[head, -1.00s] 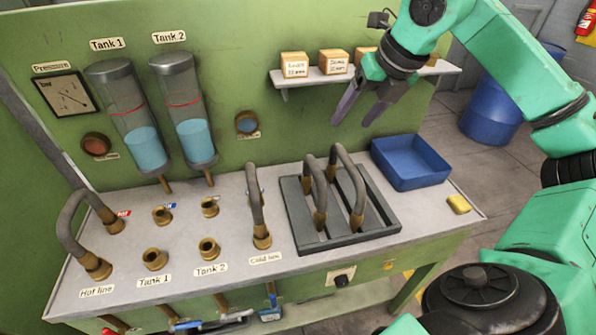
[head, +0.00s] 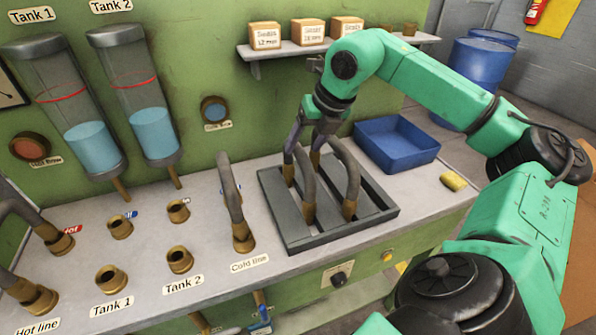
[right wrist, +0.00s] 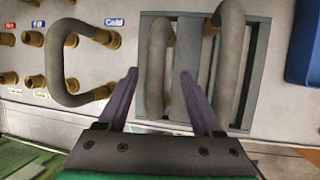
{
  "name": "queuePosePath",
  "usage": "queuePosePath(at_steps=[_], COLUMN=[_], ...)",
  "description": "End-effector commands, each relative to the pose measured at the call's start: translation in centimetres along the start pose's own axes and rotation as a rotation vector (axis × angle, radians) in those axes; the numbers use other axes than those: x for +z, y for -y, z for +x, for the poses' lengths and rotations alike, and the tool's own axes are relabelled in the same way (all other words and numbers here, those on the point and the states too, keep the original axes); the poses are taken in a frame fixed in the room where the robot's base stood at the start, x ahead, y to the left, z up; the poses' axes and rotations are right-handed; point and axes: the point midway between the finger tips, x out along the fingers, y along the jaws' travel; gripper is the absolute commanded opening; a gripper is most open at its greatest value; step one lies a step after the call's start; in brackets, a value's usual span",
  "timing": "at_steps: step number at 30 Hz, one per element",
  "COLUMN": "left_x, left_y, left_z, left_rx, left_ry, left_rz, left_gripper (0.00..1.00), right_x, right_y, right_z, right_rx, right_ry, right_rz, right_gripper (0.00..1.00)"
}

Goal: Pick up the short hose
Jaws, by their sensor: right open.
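Two grey hoses with brass ends stand in the dark slotted rack (head: 285,235) on the bench. The left hose (head: 308,186) looks the shorter; the right hose (head: 351,172) arches beside it. My right gripper (head: 303,152) is open and low over the rack, at the left hose. In the right wrist view its two purple fingers (right wrist: 159,76) lie on either side of the left hose (right wrist: 156,60), with a gap to it on both sides. The right hose (right wrist: 229,65) is outside the fingers there. My left gripper is not in view.
A cold line hose (head: 232,195) stands left of the rack, with brass tank ports (head: 179,260) further left. A shelf with small boxes (head: 308,31) hangs behind.

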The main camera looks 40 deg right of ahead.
Motion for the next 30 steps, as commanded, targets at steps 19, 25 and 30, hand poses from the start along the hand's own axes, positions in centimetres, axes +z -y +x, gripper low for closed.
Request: queuePosePath(at_steps=[19, 25, 30], left_x=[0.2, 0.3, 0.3], left_y=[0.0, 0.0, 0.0], left_z=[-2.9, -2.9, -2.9], left_rx=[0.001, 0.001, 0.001], left_ry=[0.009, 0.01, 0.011], left_rz=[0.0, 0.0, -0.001], left_gripper=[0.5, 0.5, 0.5], right_x=[0.4, 0.4, 0.4], right_y=[-0.6, -0.6, -0.7], right_z=[6.6, 6.5, 6.5], right_rx=[0.0, 0.0, 0.001], right_ry=[0.0, 0.0, 0.002], right_rz=[0.0, 0.0, 0.0], right_gripper=[0.63, 0.0, 0.0])
